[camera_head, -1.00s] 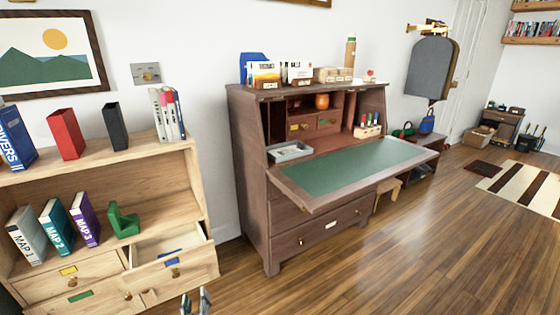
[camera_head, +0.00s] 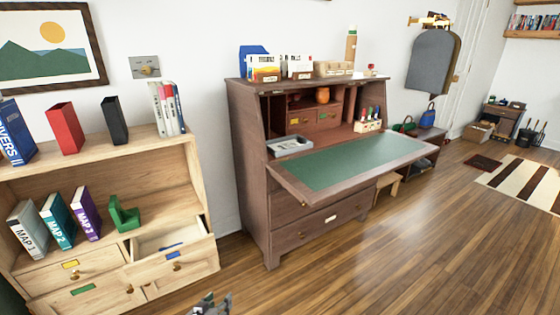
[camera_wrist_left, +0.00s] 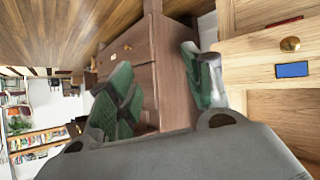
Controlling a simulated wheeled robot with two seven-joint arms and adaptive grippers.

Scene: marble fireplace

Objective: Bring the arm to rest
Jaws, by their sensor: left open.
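My left gripper (camera_head: 212,304) is at the bottom edge of the head view, low in front of the open floor, right of the wooden shelf unit. Only its tips show there. In the left wrist view, the two green-grey fingers (camera_wrist_left: 165,88) stand well apart, with nothing between them. The dark desk's drawer front shows behind them. My right gripper is in neither view.
The light wood shelf unit (camera_head: 95,150) stands at the left, with its upper right drawer (camera_head: 172,262) pulled out. The brown desk (camera_head: 245,165) has its green-topped flap (camera_head: 345,162) folded down.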

